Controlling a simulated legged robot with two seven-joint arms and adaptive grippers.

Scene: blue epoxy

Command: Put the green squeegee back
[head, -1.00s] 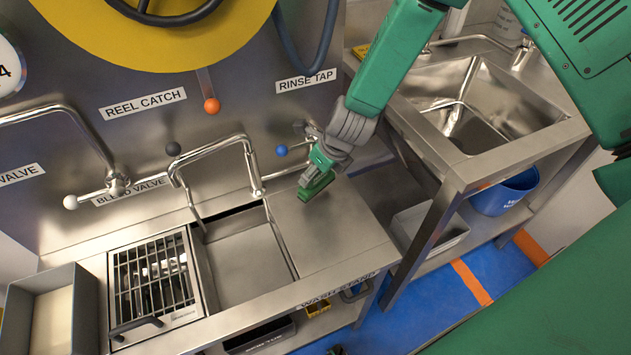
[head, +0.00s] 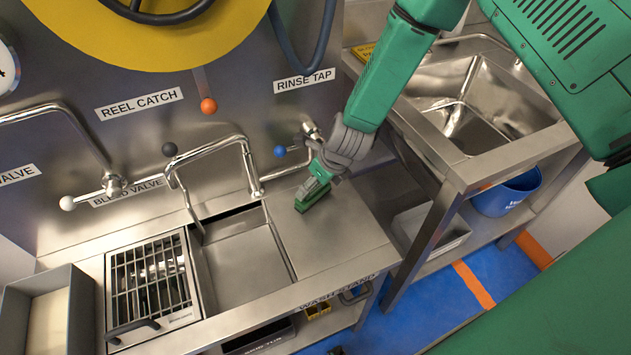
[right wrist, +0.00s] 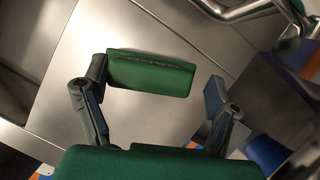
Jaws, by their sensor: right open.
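The green squeegee (head: 313,203) is on the steel top of the wash stand (head: 345,235), right of the sink basin. In the right wrist view the green squeegee (right wrist: 150,72) shows as a green bar with a dark ribbed edge, across the space between my fingertips. My right gripper (head: 317,185) is directly above it with its fingers spread; in the wrist view the gripper (right wrist: 158,80) is open, one finger close to the bar's left end and a gap at the other. Whether a finger touches it cannot be told. My left gripper is out of view.
The rinse tap's blue knob (head: 280,152) and the curved faucet (head: 210,148) stand close behind and left of my right gripper. A sunken basin (head: 245,260) and a grate (head: 150,275) lie left. A second sink (head: 470,105) stands right. The front right of the stand top is clear.

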